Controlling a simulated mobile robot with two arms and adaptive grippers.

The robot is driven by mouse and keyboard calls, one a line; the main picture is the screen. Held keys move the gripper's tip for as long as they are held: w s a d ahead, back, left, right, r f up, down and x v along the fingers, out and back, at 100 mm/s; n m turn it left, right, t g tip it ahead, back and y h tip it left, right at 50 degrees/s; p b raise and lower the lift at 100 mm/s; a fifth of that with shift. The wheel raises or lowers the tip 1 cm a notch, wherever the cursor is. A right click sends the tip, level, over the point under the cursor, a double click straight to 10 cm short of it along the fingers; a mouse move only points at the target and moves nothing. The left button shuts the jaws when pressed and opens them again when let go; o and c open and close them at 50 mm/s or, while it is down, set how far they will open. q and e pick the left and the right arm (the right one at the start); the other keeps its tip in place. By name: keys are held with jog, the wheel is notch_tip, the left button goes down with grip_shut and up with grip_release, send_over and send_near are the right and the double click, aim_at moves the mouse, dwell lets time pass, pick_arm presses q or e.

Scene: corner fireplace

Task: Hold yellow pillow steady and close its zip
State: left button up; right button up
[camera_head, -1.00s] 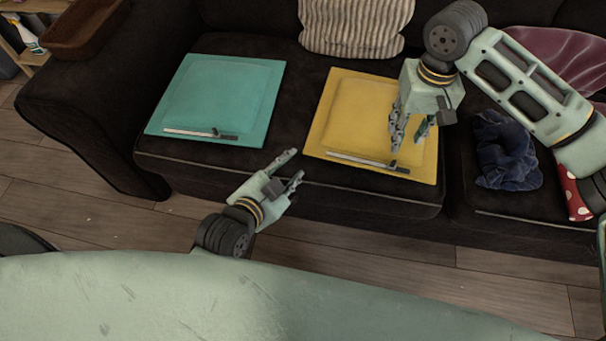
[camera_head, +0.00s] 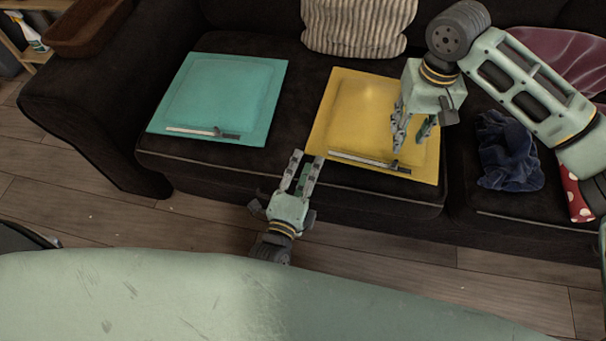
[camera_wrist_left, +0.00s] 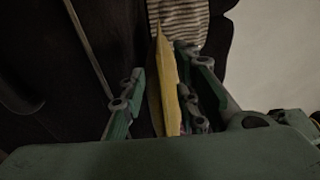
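The yellow pillow (camera_head: 357,105) lies flat on the dark sofa. Its zip (camera_head: 360,159) runs along the front edge, with a small dark slider (camera_head: 395,165) towards the right end. My left gripper (camera_head: 311,156) is open at the pillow's front left corner. In the left wrist view the pillow's edge (camera_wrist_left: 166,85) shows between the parted fingers (camera_wrist_left: 160,100); I cannot tell whether they touch it. My right gripper (camera_head: 408,146) points down over the right front of the pillow, fingers apart, just above the slider. Contact with the slider is not clear.
A teal pillow (camera_head: 220,95) with a similar zip lies to the left on the sofa (camera_head: 300,62). A striped cushion (camera_head: 357,27) leans behind. A crumpled dark blue cloth (camera_head: 508,155) lies to the right, near a red dotted item (camera_head: 577,197). Wooden floor is in front.

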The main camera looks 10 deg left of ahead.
aim_at(313, 151)
pick_arm(q)
jog(key=w, duration=0.5)
jog(key=shift+w+d, duration=0.1)
jog(key=shift+d, duration=0.15)
jog(key=shift+c, duration=0.5)
grip_shut()
